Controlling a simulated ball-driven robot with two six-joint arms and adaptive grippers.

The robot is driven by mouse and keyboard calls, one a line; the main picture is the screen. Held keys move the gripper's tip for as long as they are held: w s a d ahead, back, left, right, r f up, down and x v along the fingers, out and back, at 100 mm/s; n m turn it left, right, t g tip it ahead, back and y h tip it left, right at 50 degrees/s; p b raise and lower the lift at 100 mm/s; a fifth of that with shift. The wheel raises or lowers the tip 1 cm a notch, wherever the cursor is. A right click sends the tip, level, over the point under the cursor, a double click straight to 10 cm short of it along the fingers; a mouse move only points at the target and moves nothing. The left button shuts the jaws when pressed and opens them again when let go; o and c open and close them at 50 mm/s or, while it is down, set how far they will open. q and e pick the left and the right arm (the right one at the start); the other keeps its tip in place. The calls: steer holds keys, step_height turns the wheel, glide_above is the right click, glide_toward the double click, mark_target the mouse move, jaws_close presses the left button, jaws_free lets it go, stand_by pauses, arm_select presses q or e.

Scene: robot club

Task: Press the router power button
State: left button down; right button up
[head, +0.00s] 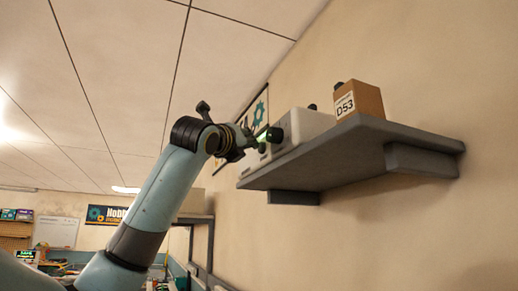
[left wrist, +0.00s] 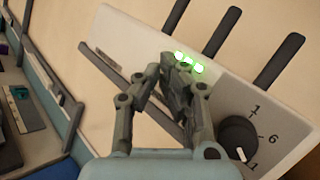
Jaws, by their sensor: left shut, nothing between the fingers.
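The router (head: 312,122) is a white box on a wall shelf. Its front panel (left wrist: 130,38) fills much of the left wrist view, tilted, with lit green lights (left wrist: 189,62) and a black numbered knob (left wrist: 238,138). Black antennas (left wrist: 220,30) rise behind it. My left gripper (head: 252,143) is at the router's front face in the head view. It also shows in the left wrist view (left wrist: 177,64), shut and empty, its fingertips just below the green lights. I cannot tell whether they touch the panel. No power button can be made out; the fingers hide part of the panel. My right gripper is not in view.
The grey shelf (head: 345,150) juts from the wall, with a bracket under it. A brown box marked D53 (head: 358,101) stands on it, right of the router. A poster (head: 254,115) hangs behind my gripper. The space left of the shelf is open.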

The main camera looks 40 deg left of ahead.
arm_select(q)
steer(key=s+a+b, duration=0.2)
steer(key=s+b, duration=0.1)
steer(key=s, duration=0.2)
steer(key=shift+s+a, duration=0.2)
steer(key=shift+a, duration=0.15)
